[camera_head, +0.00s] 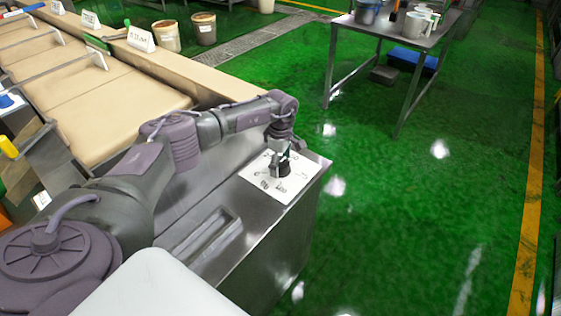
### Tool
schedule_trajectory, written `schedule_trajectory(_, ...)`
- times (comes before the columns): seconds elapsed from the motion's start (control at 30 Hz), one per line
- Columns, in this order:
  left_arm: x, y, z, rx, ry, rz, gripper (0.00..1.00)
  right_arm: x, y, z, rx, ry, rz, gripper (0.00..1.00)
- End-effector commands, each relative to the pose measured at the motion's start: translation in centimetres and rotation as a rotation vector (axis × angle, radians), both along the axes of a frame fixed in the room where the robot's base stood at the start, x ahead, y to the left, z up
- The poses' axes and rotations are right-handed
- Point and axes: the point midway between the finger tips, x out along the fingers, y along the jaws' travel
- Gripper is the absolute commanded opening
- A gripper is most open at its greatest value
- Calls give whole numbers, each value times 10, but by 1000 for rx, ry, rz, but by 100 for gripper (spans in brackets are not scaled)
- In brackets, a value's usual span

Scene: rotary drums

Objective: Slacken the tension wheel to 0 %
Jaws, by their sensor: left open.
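The tension wheel is a small dark knob (284,170) on a white dial plate (299,183) with printed marks, on top of a steel cabinet at the centre. The marks are too small to read surely, and the wheel's setting cannot be made out. My left gripper (279,158) points down right over the knob, with its open fingers at the knob's top. I cannot tell whether they touch it. The gripper and wrist hide part of the knob and the plate. My right gripper is not in view.
The steel cabinet (262,254) has a recessed slot on top. Long tan beds (125,108) with bars and small signs run at the upper left. Two buckets (204,28) stand behind them. A steel table (391,30) with containers stands at the back. The green floor at right is clear.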

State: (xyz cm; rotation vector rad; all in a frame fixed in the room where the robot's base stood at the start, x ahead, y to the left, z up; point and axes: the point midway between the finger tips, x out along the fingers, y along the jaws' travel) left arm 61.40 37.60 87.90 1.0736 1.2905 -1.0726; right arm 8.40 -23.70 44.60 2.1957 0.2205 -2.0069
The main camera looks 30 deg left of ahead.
Motion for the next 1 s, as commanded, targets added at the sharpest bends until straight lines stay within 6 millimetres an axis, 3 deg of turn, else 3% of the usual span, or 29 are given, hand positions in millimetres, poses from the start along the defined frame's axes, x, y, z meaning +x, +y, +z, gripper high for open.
schedule_trajectory(0.27,0,0,-1,0,0,0,82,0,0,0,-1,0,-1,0)
schedule_trajectory(0.6,0,0,-1,0,0,0,25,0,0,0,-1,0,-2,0)
schedule_trajectory(1.0,0,0,-1,-1,-1,84,25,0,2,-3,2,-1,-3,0)
